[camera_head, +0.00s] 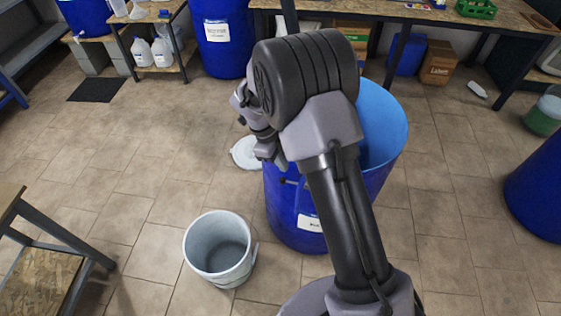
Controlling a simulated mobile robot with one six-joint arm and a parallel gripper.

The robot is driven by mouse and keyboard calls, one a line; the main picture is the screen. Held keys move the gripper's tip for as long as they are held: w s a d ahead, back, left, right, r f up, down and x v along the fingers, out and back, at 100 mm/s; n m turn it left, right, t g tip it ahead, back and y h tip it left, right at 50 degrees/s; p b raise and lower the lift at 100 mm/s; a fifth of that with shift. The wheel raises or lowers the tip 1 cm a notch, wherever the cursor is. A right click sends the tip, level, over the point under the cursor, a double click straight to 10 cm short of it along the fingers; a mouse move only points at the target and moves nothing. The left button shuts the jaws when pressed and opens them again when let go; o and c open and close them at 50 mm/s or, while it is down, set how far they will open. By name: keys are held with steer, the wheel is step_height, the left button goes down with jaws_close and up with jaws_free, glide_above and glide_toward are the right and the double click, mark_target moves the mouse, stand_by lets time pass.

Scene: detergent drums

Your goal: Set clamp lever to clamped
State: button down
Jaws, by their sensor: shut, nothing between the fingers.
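An open blue drum (292,220) with a pale label stands on the floor behind my arm. A small dark part (289,182) shows on its upper left side; I cannot tell whether this is the clamp lever or how it is set. My gripper (277,160) is shut and empty, pointing down at the drum's upper left edge, just above that dark part. Whether they touch is unclear. My arm hides the drum's front right and much of its rim.
A white bucket (219,247) stands left of the drum, and a white lid (246,153) lies behind it. Another blue drum (538,190) is at far right. Workbenches (410,14) line the back. A low table (40,278) is at left. Floor between is clear.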

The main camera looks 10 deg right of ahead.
steer(key=b+x, duration=0.2)
steer(key=x, duration=0.6)
steer(key=shift+w+f+b, duration=0.35)
steer(key=shift+w+f, duration=0.1)
steer(key=shift+w, duration=0.25)
